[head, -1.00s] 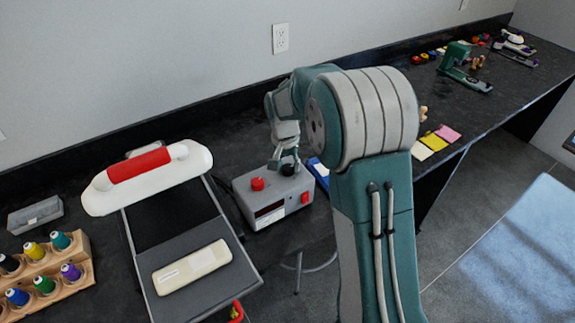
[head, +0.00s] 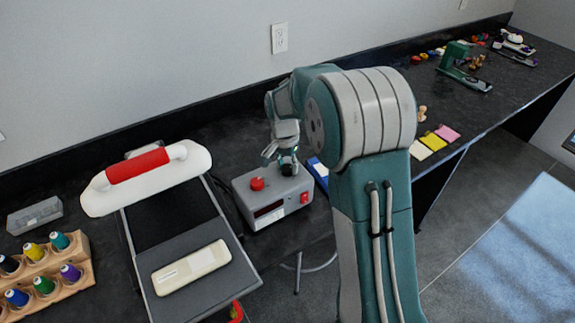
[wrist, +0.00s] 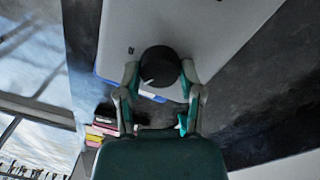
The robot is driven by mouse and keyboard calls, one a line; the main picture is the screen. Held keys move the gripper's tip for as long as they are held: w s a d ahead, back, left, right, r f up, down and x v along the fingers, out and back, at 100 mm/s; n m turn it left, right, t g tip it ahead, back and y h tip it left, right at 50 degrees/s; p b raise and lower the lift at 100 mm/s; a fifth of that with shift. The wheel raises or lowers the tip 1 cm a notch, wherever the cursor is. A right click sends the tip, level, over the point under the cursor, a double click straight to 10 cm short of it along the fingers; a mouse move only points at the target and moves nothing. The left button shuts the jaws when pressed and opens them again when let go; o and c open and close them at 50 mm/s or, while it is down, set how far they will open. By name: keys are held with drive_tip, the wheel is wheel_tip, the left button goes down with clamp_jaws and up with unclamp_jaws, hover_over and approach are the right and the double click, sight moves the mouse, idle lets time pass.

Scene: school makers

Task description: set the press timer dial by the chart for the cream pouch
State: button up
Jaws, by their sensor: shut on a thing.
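The grey timer box (head: 272,212) stands right of the heat press, with a red button on top and a dark display and red switch on its front. Its round black dial (wrist: 160,66) has a white pointer mark, which points to the lower left in the wrist view. My gripper (wrist: 160,76) is shut on the dial, with one finger at each side. In the head view my gripper (head: 282,162) hides most of the dial. The cream pouch (head: 191,267) lies on the press's grey lower plate (head: 205,287). I cannot make out a readable chart.
The press's raised white arm with a red handle (head: 138,165) is left of the box. A blue-edged flat item (head: 318,172) lies behind the box, partly hidden. A wooden rack (head: 45,280) of thread spools stands at left. Coloured sheets (head: 434,141) lie farther right.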

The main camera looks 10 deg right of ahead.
sight(283, 166)
drive_tip(key=shift+s+a+f, duration=0.1)
drive_tip(key=shift+s+f, duration=0.05)
drive_tip(key=shift+s, duration=0.05)
drive_tip(key=o, duration=1.2)
drive_tip(key=shift+c, duration=0.2)
drive_tip(key=shift+w+a, duration=0.1)
drive_tip(key=shift+r, duration=0.2)
drive_tip(key=shift+w+r, duration=0.1)
drive_tip(key=shift+r, duration=0.2)
wheel_tip(283, 166, up, 11)
drive_tip(key=shift+w+a, duration=0.3)
drive_tip(key=shift+a, duration=0.05)
